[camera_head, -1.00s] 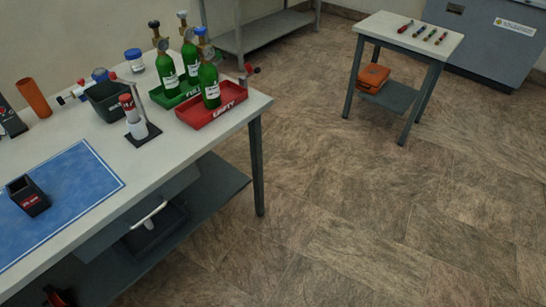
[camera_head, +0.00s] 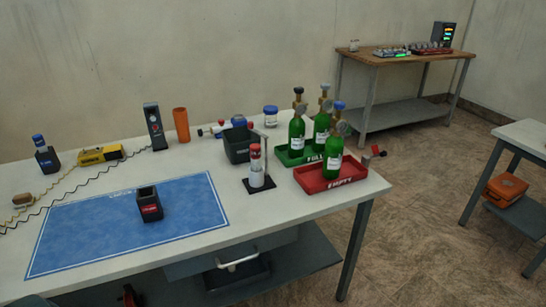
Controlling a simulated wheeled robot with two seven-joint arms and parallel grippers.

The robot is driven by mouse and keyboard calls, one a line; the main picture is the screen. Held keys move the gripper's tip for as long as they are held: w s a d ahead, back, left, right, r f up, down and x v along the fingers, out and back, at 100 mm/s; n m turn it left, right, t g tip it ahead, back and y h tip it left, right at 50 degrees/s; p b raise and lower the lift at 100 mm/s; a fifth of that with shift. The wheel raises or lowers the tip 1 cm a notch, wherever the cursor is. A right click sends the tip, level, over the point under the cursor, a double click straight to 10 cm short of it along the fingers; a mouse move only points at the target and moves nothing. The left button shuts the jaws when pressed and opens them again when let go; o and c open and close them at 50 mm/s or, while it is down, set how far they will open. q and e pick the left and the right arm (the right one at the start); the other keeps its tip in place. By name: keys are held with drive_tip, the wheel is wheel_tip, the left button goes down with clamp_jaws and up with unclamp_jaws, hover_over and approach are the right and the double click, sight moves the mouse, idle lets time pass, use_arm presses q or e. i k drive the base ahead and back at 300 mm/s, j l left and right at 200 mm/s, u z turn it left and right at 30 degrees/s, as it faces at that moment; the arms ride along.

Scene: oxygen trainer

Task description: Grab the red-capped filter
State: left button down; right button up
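A red-topped white cylinder (camera_head: 255,165) stands upright on a small black base with a thin metal post, near the right part of the white table. It may be the red-capped filter; its details are too small to tell. In the earlier view, several small coloured tubes, some reddish, lay on a side table; now only that table's left corner (camera_head: 528,135) shows, with no tubes in view. Neither of my grippers is clearly in view.
Green cylinders stand in a green tray (camera_head: 290,157) and a red tray (camera_head: 350,170) on the white table (camera_head: 100,180). A blue mat (camera_head: 90,230) bears a black holder (camera_head: 149,204). A wooden-topped bench (camera_head: 375,58) stands at the back. Open floor (camera_head: 420,220) lies right.

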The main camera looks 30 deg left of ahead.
sight(255, 148)
drive_tip(key=i+l, duration=0.2)
drive_tip(key=l, duration=0.15)
drive_tip(key=i+l, duration=0.2)
drive_tip(key=l, duration=0.15)
drive_tip(key=u, duration=1.15)
